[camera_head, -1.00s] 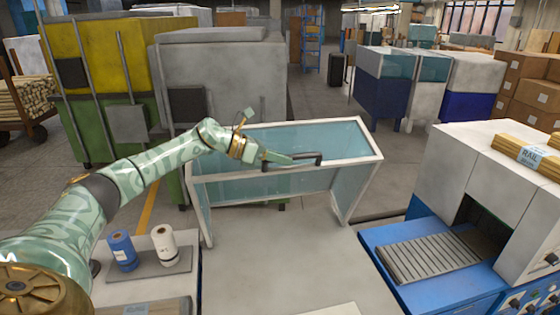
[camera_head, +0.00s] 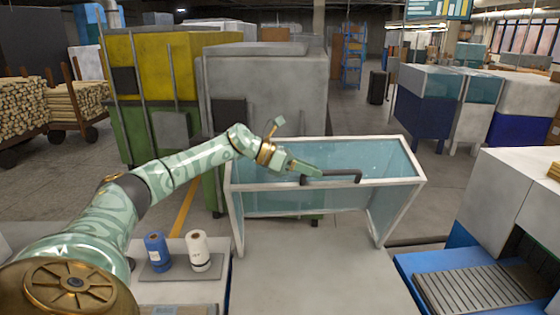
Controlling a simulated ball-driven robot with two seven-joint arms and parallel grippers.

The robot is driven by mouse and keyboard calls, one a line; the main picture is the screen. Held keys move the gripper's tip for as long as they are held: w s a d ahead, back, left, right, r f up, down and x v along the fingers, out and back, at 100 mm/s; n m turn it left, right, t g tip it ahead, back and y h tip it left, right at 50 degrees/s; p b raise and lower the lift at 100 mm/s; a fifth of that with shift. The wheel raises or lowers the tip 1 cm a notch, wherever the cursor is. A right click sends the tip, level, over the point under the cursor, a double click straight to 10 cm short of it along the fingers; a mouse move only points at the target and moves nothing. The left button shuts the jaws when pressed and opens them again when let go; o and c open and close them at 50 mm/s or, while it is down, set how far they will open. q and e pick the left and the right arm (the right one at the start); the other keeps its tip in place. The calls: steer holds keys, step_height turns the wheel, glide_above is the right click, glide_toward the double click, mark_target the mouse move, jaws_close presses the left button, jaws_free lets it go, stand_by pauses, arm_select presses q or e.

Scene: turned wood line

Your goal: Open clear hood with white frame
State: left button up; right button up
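The clear hood with the white frame (camera_head: 405,182) stands at the centre in the head view, with bluish see-through panels. A dark bar handle (camera_head: 345,172) runs along its near upper edge. My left gripper (camera_head: 312,172) reaches in from the left, with its pale green fingers over the left part of the handle. They overlap it in the picture, but I cannot tell whether they grip it or what the gap between them is. My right gripper is not in view.
A blue roll (camera_head: 156,252) and a white roll (camera_head: 198,250) stand on a grey tray at the lower left. A white machine with a blue base and roller bed (camera_head: 475,288) stands at the right. Yellow-green and grey cabinets (camera_head: 265,90) rise behind the hood.

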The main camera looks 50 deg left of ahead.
arm_select(q)
steer(key=b+v, duration=0.3)
steer(key=v, duration=1)
steer(key=shift+a, duration=0.15)
steer(key=shift+s, duration=0.1)
